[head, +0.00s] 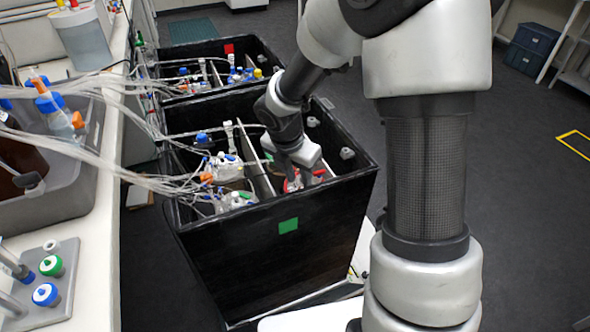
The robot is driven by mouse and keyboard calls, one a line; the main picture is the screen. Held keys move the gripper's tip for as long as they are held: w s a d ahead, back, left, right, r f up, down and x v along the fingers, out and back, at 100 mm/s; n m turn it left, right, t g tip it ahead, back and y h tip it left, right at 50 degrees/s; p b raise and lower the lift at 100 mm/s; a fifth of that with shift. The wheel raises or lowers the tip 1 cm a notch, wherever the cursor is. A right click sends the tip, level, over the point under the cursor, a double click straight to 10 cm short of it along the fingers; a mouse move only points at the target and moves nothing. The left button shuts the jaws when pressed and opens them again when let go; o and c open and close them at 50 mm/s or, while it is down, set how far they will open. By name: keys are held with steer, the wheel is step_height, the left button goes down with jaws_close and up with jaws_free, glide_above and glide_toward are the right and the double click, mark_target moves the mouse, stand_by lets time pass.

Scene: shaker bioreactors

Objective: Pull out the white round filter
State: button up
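My gripper (298,178) points down into the right part of the near black box (300,243). It is at a red item (292,186) inside the box. The fingers are small and partly hidden, so I cannot tell whether they are open or shut, or touch anything. I cannot single out the white round filter for certain.
Vessels with blue and white caps (228,165) and clear tubes (130,175) fill the box's left part. A second black box (220,50) stands behind. The left bench (105,180) holds a grey tub (88,160) and capped fittings (46,294).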

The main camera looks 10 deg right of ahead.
mark_target(301, 186)
steer(key=b+x, duration=0.1)
steer(key=x, duration=0.4)
steer(key=c, duration=0.7)
steer(key=shift+c, duration=0.4)
steer(key=shift+r, duration=0.1)
steer(key=shift+r+p, duration=0.35)
steer(key=shift+r+p, duration=0.8)
steer(key=shift+p, duration=0.25)
steer(key=shift+r+p, duration=1.45)
steer(key=shift+p, duration=0.2)
